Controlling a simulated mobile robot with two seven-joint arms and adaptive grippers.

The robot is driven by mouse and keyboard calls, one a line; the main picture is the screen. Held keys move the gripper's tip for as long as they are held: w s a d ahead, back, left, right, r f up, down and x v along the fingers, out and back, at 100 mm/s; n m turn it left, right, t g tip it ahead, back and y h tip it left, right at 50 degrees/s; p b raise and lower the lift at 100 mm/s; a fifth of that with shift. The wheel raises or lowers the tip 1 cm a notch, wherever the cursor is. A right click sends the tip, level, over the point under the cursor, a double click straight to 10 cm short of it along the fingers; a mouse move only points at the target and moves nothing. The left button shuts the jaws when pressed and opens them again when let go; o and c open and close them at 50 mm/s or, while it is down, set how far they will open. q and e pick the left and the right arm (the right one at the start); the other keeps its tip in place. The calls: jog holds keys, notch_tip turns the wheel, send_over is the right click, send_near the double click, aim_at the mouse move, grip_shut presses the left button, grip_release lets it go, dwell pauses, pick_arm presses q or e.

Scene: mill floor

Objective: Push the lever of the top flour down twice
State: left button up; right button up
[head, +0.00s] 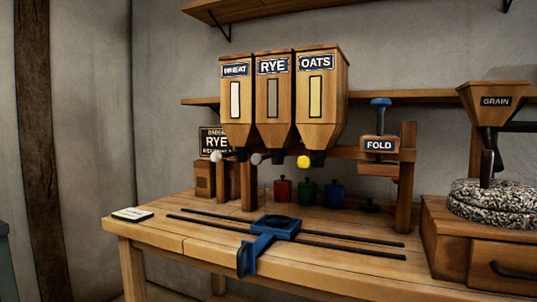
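Three wooden hoppers stand side by side on a frame over the bench: WHEAT (236,118), RYE (273,120) and OATS (318,118). Each has a narrow window. Below them are lever knobs: a white knob (216,156) under WHEAT, a grey knob (257,159) under RYE and a yellow knob (304,162) under OATS. A dark sign (214,141) behind the white knob reads RYE in large letters; its smaller lines are too blurred to read. Neither of my grippers is in view.
A blue carriage (262,243) with a ring sits on two dark rails on the bench (150,233). A FOLD press (379,145), several coloured canisters (306,194) and a GRAIN mill (490,103) stand right. A small card (132,214) lies at the left.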

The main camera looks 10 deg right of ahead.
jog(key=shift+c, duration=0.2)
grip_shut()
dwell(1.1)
